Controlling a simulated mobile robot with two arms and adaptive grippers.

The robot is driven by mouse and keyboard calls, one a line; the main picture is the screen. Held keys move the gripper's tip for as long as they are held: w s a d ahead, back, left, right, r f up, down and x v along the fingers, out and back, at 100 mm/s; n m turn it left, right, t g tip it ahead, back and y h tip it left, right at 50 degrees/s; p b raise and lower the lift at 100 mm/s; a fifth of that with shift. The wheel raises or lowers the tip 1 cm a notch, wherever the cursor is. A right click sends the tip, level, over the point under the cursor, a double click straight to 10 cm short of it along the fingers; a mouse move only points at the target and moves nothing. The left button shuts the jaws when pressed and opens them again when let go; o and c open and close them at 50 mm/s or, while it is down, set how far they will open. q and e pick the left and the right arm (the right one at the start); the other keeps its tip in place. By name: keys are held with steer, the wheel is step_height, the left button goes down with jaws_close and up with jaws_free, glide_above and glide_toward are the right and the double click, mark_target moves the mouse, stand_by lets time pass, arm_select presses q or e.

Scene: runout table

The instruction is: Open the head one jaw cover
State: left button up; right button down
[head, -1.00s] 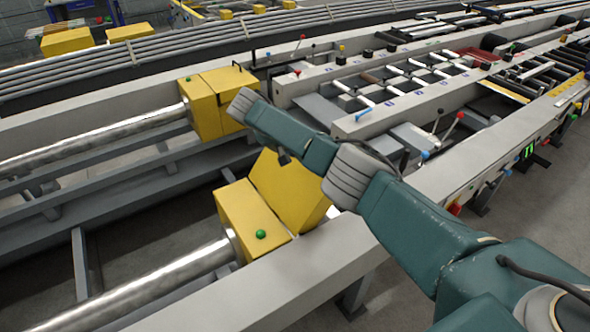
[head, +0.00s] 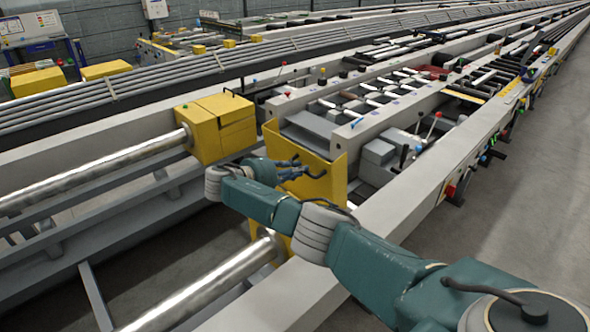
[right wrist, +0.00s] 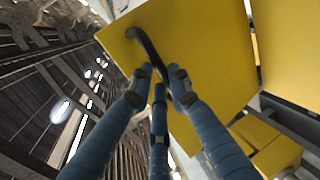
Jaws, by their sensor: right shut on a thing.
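The near yellow jaw cover (head: 335,182) stands raised as a panel above its yellow housing (head: 258,232), which is mostly hidden behind my right arm. My right gripper (head: 300,170) is at the cover's face, its fingers shut on the dark curved handle (head: 316,174). In the right wrist view, the fingers (right wrist: 162,75) close around the handle (right wrist: 150,48) in front of the yellow panel (right wrist: 205,55). A second yellow jaw box (head: 207,135) farther back has its cover down and a dark handle on top. My left gripper is not in view.
Shiny round bars (head: 95,172) run left from both yellow boxes. A grey beam (head: 385,210) runs along the table's near side, with levers (head: 434,122) beside the cover. The floor at right (head: 530,210) is clear.

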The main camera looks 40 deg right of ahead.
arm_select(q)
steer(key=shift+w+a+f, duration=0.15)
arm_select(e)
steer(key=shift+s+a+f, duration=0.2)
steer(key=shift+a+f, duration=0.2)
steer(key=shift+f, duration=0.1)
steer(key=shift+s+a+f, duration=0.15)
steer(key=shift+a+f, duration=0.25)
steer(key=shift+f, duration=0.05)
steer(key=c, duration=1.6)
jaws_free()
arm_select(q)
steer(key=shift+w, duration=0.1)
arm_select(e)
steer(key=shift+w+d+f, duration=0.2)
steer(key=shift+f, duration=0.05)
steer(key=shift+a, duration=0.15)
steer(key=v, duration=1.1)
steer(key=shift+a+r, duration=0.25)
steer(key=shift+r, duration=0.25)
